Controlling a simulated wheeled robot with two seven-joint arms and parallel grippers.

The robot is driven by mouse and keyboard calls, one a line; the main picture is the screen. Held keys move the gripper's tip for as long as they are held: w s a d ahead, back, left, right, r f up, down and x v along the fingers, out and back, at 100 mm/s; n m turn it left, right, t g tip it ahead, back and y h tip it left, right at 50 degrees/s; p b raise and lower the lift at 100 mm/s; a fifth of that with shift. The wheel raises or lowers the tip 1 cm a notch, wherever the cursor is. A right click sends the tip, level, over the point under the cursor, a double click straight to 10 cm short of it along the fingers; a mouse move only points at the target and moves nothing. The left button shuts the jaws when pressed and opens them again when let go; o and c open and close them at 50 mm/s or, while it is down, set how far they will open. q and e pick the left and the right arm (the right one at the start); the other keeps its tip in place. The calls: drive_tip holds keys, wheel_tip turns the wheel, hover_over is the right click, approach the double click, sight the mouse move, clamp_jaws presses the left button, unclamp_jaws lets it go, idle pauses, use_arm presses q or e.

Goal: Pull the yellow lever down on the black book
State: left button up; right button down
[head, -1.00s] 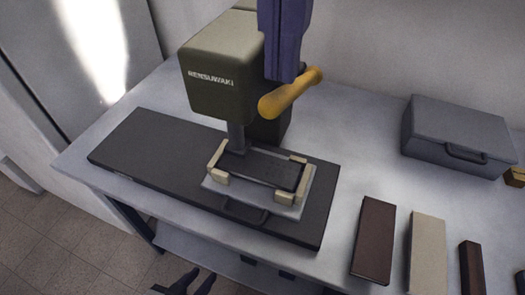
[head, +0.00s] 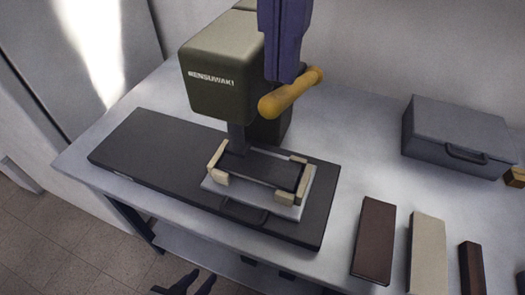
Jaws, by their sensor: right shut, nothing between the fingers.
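A dark green press (head: 222,90) stands on a black base plate (head: 140,165). Its yellow lever (head: 290,93) sticks out at the right side of the head, sloping up to the right. The black book (head: 262,169) lies flat between pale corner blocks on a grey plate under the press. The ram (head: 236,138) is low, its foot at the book's left end. My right gripper (head: 284,78) points down from above, shut and empty, its tips at the lever's upper side; contact cannot be told. My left gripper (head: 190,281) is open and empty at the bottom edge, below the table's front.
A grey case (head: 457,130) stands at the back right of the table. A brown book (head: 374,240), a cream book (head: 427,255) and a darker one (head: 471,268) lie at the front right. Bare tabletop (head: 365,150) lies between the press and the case.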

sight(276, 93)
drive_tip(key=shift+s, duration=0.1)
drive_tip(key=shift+s+a+f+b, duration=0.1)
drive_tip(key=shift+s+f+b, duration=0.1)
drive_tip(key=shift+f+b, duration=0.35)
drive_tip(key=shift+s+a+f+b, duration=0.1)
drive_tip(key=shift+s+f+b, duration=0.1)
drive_tip(key=shift+f+b, duration=0.35)
drive_tip(key=shift+s+f, duration=0.15)
drive_tip(key=shift+f, duration=0.15)
drive_tip(key=shift+s+a+f+b, duration=0.1)
drive_tip(key=shift+s+f+b, duration=0.05)
drive_tip(key=shift+f+b, duration=0.4)
drive_tip(key=shift+s+f+b, duration=0.1)
drive_tip(key=shift+f+b, duration=0.2)
drive_tip(key=shift+f, duration=0.5)
